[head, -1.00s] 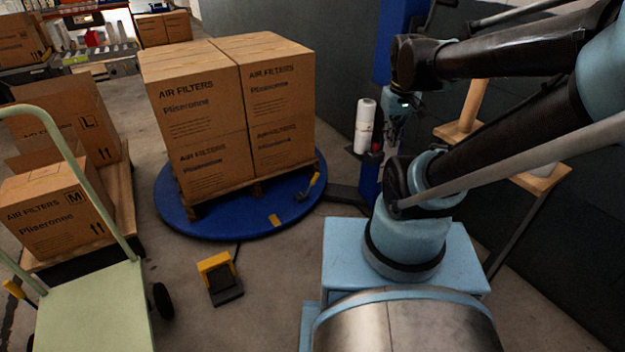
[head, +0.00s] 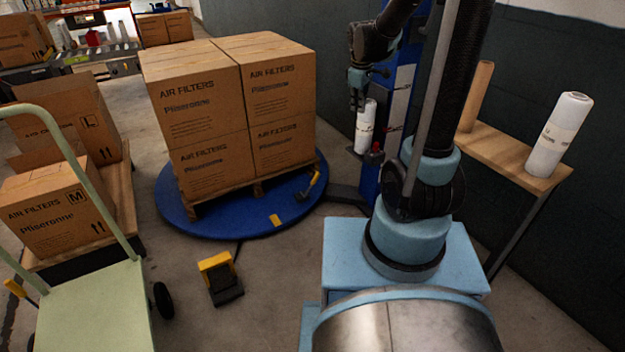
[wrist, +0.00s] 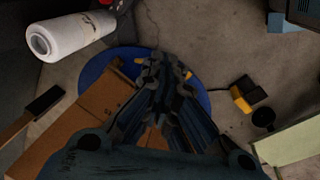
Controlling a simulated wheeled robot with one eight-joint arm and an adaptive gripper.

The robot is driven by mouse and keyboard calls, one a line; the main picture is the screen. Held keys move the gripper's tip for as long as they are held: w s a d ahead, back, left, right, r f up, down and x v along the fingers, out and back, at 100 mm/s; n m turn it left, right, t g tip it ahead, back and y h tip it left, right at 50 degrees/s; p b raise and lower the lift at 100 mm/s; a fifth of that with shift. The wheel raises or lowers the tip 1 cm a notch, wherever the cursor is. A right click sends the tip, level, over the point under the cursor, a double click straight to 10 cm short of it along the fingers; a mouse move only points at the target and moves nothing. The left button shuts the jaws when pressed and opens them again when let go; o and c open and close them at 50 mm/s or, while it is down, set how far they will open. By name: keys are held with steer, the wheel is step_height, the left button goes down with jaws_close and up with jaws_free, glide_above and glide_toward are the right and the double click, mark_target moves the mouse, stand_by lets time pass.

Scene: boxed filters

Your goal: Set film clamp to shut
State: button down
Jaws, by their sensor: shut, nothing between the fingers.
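The film clamp (head: 308,187) sits on the rim of the blue turntable (head: 190,222), at the front right of the boxes. It has a dark base and a yellow-tipped handle that slants up to the right. My gripper (head: 357,103) hangs above and behind the turntable's right side, beside the top of the white film roll (head: 365,128), well apart from the clamp. In the wrist view my gripper (wrist: 160,70) points down over the turntable with its fingers shut and empty. A bit of yellow shows past the fingers there; I cannot tell if it is the clamp.
Stacked air filter boxes (head: 205,95) stand on a pallet on the turntable. The blue mast (head: 372,185) carries the film roll. A yellow and black pedal (head: 221,279) lies on the floor. A green cart (head: 95,310) is at left, a wooden shelf (head: 510,155) at right.

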steer(key=w+a+f+n, duration=0.8)
steer(key=w+a+f, duration=0.4)
steer(key=w+f, duration=0.4)
steer(key=n, duration=0.6)
glide_above(311, 183)
steer(key=s, duration=0.1)
steer(key=shift+f, duration=17.8)
steer(key=shift+a, duration=0.15)
